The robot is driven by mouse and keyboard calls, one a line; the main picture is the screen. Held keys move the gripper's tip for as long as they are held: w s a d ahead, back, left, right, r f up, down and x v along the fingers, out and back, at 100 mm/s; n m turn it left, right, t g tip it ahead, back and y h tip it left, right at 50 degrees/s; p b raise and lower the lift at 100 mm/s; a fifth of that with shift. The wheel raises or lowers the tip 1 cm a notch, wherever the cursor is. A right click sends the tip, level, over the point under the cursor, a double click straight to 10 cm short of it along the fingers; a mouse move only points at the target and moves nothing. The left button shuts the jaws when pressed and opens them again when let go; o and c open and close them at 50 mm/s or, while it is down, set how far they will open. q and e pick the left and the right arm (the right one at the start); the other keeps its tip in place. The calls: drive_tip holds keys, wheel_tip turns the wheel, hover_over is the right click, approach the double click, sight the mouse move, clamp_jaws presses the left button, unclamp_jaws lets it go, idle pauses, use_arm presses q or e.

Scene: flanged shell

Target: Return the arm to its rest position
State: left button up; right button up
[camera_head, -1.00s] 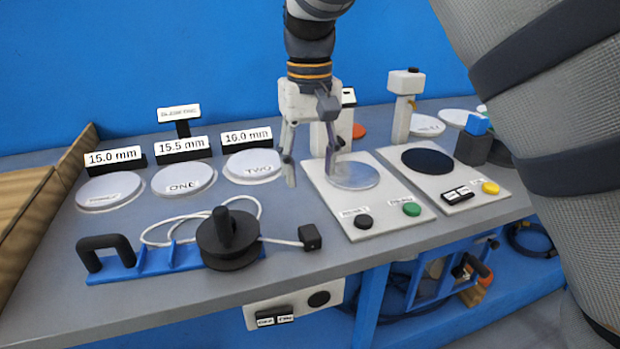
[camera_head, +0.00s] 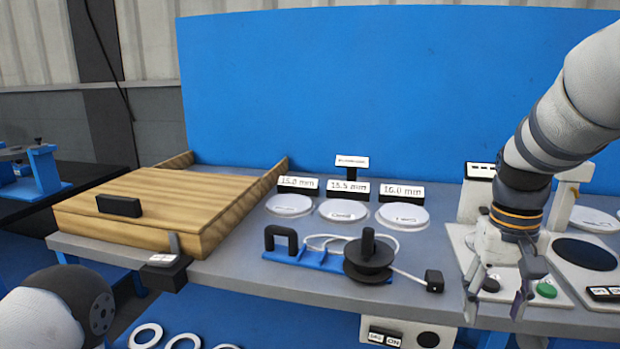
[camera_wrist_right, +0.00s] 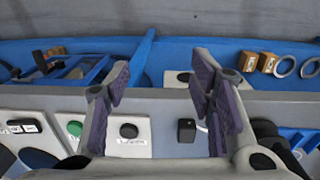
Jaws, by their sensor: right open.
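My right arm comes in from the right in the head view. Its gripper (camera_head: 496,300) points down in front of the right part of the bench and is open and empty. It covers part of a white panel with a black and a green button (camera_head: 546,290). In the right wrist view the two padded fingers of the gripper (camera_wrist_right: 160,80) stand wide apart with nothing between them. The bench's front edge (camera_wrist_right: 165,104) shows behind them. A rounded link of my left arm shows at the bottom left of the head view; the left gripper is not in view.
Three white discs (camera_head: 344,211) lie before size labels. A black spool (camera_head: 368,262) stands beside a blue holder (camera_head: 300,256) with a cable. A wooden tray (camera_head: 150,205) is at left, a dark round pad (camera_head: 584,254) at right. A blue panel (camera_head: 380,90) rises behind.

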drive_tip(key=s+d+f+g, duration=0.1)
drive_tip(key=s+f, duration=0.3)
drive_tip(key=f, duration=0.6)
drive_tip(key=s+f+g, duration=0.1)
drive_tip(key=s+f, duration=0.2)
drive_tip(key=f, duration=0.7)
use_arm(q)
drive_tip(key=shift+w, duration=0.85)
use_arm(e)
drive_tip(key=s+a+f, duration=0.2)
drive_tip(key=s+f, duration=0.1)
drive_tip(key=s, duration=0.6)
drive_tip(key=s+a+f+n, duration=0.1)
drive_tip(key=s+a+f, duration=0.1)
drive_tip(key=s, duration=0.7)
drive_tip(key=s+a+f+n, duration=0.1)
drive_tip(key=s+a+f, duration=0.2)
drive_tip(key=s, duration=0.6)
drive_tip(key=shift+s+f+y, duration=0.4)
drive_tip(key=shift+f, duration=0.2)
